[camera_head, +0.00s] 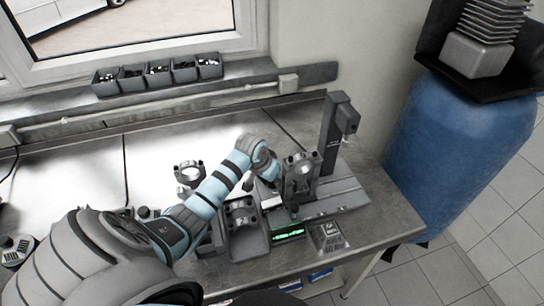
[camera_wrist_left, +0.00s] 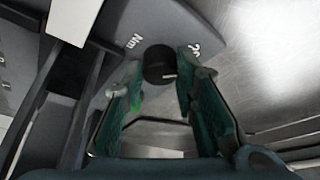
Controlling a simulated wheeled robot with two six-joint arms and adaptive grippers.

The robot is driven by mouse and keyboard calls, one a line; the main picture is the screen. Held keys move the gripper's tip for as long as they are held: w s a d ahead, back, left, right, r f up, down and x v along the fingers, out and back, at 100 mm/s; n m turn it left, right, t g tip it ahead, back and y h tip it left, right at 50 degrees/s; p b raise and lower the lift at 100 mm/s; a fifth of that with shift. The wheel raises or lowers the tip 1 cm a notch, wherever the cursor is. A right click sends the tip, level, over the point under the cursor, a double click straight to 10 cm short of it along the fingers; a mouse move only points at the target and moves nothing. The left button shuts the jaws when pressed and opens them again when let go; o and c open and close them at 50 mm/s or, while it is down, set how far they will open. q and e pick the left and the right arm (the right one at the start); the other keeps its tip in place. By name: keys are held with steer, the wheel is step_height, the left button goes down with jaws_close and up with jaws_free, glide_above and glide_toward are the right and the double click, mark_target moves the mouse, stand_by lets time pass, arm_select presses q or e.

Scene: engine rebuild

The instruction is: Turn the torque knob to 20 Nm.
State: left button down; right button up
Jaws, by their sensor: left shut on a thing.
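The torque knob (camera_wrist_left: 158,64) is a small black round knob with a white mark on its right side in the left wrist view. It sits on a grey dial plate (camera_wrist_left: 172,22) printed with "Nm" and a number at the upper right that looks like 20. My left gripper (camera_wrist_left: 159,70) has one finger on each side of the knob and is shut on it. In the head view my left gripper (camera_head: 249,183) points down at the bench fixture, and the knob is hidden there. My right gripper is not in view.
A tall grey press column (camera_head: 334,135) and a bearing-like ring block (camera_head: 301,170) stand right of my left gripper. A lit green display (camera_head: 288,232) lies in front. Small dark bins (camera_head: 158,75) line the sill. A blue barrel (camera_head: 440,150) stands beyond the bench's right end.

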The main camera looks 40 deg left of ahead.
arm_select(q)
steer(key=c, duration=1.3)
jaws_free()
steer(key=shift+s, duration=0.1)
steer(key=v, duration=0.8)
